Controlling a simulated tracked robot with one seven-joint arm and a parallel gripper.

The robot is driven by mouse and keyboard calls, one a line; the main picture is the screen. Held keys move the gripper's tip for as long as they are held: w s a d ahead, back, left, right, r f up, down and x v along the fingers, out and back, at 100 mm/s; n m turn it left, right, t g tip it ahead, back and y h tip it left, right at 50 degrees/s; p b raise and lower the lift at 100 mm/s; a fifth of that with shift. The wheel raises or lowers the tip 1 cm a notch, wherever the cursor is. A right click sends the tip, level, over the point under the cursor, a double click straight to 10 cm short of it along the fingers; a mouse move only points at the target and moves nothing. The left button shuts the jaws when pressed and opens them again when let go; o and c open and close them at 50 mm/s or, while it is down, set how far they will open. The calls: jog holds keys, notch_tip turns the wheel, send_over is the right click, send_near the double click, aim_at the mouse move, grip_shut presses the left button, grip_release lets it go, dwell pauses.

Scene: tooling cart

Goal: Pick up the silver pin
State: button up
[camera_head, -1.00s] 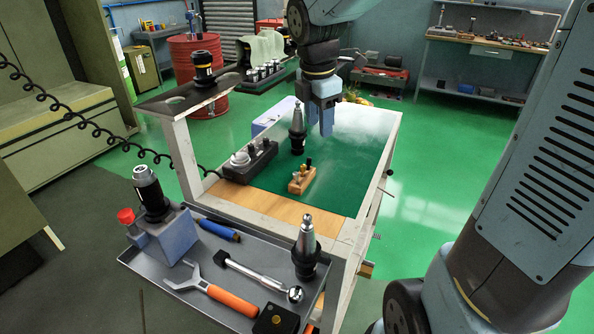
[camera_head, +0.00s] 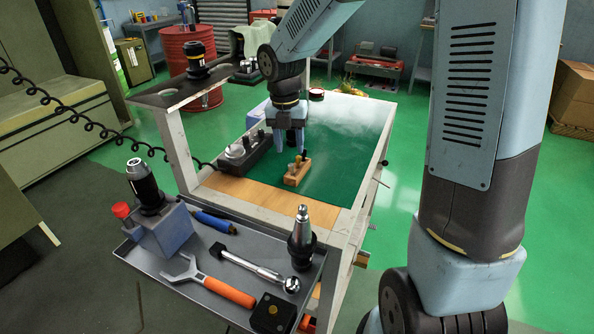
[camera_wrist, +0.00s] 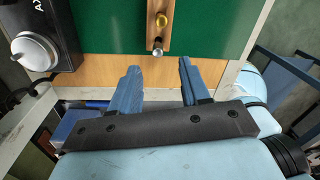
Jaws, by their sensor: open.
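The silver pin (camera_wrist: 158,51) stands at the near end of a small wooden block (camera_wrist: 165,33), seen from above in the wrist view. A gold pin (camera_wrist: 161,19) stands beside it in the same block. In the head view the block (camera_head: 296,177) sits on the green mat, and the silver pin (camera_head: 291,169) shows at its near end with the other pins behind. My gripper (camera_wrist: 159,68) is open and empty. In the wrist view the silver pin lies just beyond the gap between the blue fingertips. In the head view my gripper (camera_head: 288,147) is just behind and above the block.
A dark block with a silver knob (camera_head: 241,155) stands left of the wooden block. In front, a grey tray (camera_head: 165,268) holds a wrench (camera_head: 210,280), a ratchet (camera_head: 262,268) and a tool holder (camera_head: 302,240). The green mat (camera_head: 340,150) is clear to the right.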

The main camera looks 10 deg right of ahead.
aim_at(291, 164)
jog(key=shift+s+d+f, duration=0.1)
jog(key=shift+d+f, duration=0.05)
jog(key=shift+f, duration=3.65)
grip_shut()
